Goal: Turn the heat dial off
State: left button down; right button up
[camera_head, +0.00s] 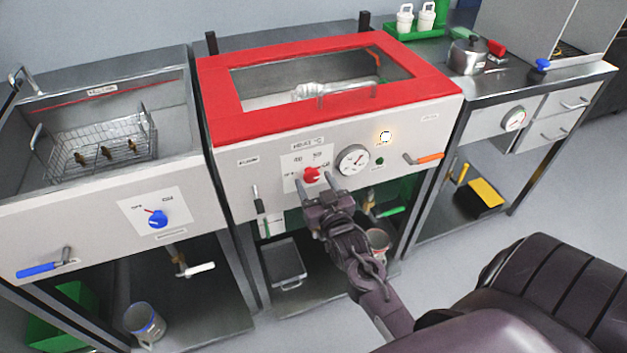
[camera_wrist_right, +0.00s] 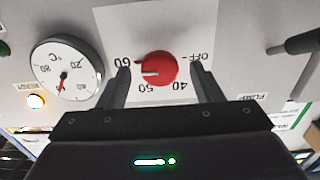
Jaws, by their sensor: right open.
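The red heat dial (camera_head: 312,174) is on the front panel of the middle, red-topped unit, under a "HEAT °C" label. In the right wrist view the dial (camera_wrist_right: 159,68) appears upside down, with OFF, 40, 50 and 60 around it. Its white mark points left there, toward the space between 50 and 60. My right gripper (camera_head: 316,183) is open in front of the dial. In the wrist view its fingers (camera_wrist_right: 160,72) stand on either side of the dial, with gaps visible. My left gripper is not in view.
A round gauge (camera_head: 353,160) and a lit lamp (camera_head: 385,136) sit right of the dial. An orange-handled lever (camera_head: 428,158) is farther right. A black lever (camera_head: 257,199) is to the left. The left unit has a blue dial (camera_head: 157,218) and a wire basket (camera_head: 103,150).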

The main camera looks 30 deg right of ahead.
jog(key=shift+w+d, duration=0.2)
jog(key=shift+w, duration=0.4)
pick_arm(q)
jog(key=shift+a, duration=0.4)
pick_arm(e)
jog(key=c, duration=1)
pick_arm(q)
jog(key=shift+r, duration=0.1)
